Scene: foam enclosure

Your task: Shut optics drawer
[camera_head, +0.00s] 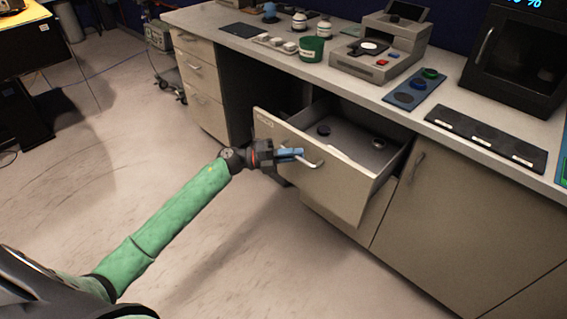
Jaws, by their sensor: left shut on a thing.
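The optics drawer (330,187) is pulled well out from the counter, below the bench top. Its beige front carries a small label and a metal bar handle (314,164). A dark round piece (323,130) and another small round piece (378,143) lie on the drawer's grey floor. My left gripper (291,153), on the green-sleeved arm, is at the drawer front with its blue fingers shut on the handle. My right gripper is not in view.
The bench top (400,97) above holds a grey instrument (380,50), a green cup (311,49) and a dark labelled strip (485,138). A closed cabinet door (455,215) stands right of the drawer. The floor (190,250) in front is clear.

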